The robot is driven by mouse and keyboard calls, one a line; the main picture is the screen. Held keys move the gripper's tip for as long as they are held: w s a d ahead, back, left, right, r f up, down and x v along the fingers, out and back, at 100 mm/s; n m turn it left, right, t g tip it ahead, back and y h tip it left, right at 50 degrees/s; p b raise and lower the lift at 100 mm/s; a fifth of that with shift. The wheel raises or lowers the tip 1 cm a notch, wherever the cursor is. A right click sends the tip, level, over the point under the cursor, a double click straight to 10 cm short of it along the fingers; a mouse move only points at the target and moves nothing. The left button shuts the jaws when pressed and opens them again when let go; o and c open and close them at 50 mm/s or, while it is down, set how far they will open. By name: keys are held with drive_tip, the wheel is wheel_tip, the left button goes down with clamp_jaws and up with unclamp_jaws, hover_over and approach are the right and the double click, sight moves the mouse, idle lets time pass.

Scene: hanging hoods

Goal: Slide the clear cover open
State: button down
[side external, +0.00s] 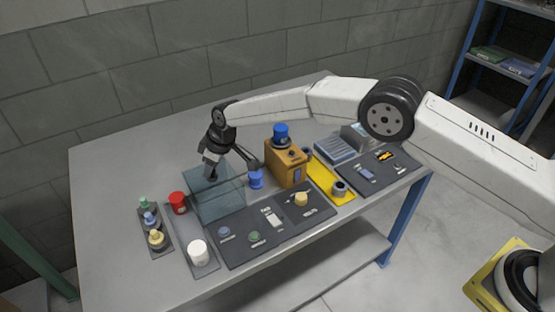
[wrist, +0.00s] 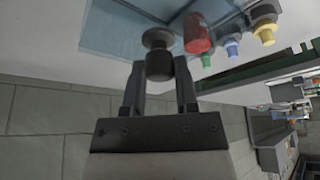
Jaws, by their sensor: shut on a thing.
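The clear cover (side external: 217,200) is a pale blue, see-through box on the bench, left of the blue cup. In the wrist view the clear cover (wrist: 115,28) fills the upper left as a pale sheet. A dark round knob (wrist: 158,62) sits at its near edge. My gripper (wrist: 160,80) is shut on this knob, one finger on each side. In the side view my gripper (side external: 211,172) reaches down at the back of the cover; its fingertips are partly hard to make out. What lies under the cover is not clear.
A red cup (side external: 178,203) stands just left of the cover and a white cup (side external: 197,252) in front. The blue cup (side external: 256,179) and orange box (side external: 287,164) stand to the right. A dark panel (side external: 268,232) lies in front. The bench's left end is bare.

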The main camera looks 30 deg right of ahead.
drive_tip(key=shift+a, duration=0.3)
drive_tip(key=shift+c, duration=1.8)
unclamp_jaws()
drive_tip(key=shift+d+r, duration=0.1)
drive_tip(key=v, duration=0.7)
drive_tip(key=shift+r, duration=0.25)
drive_tip(key=shift+s, duration=0.1)
drive_tip(key=shift+d, duration=0.1)
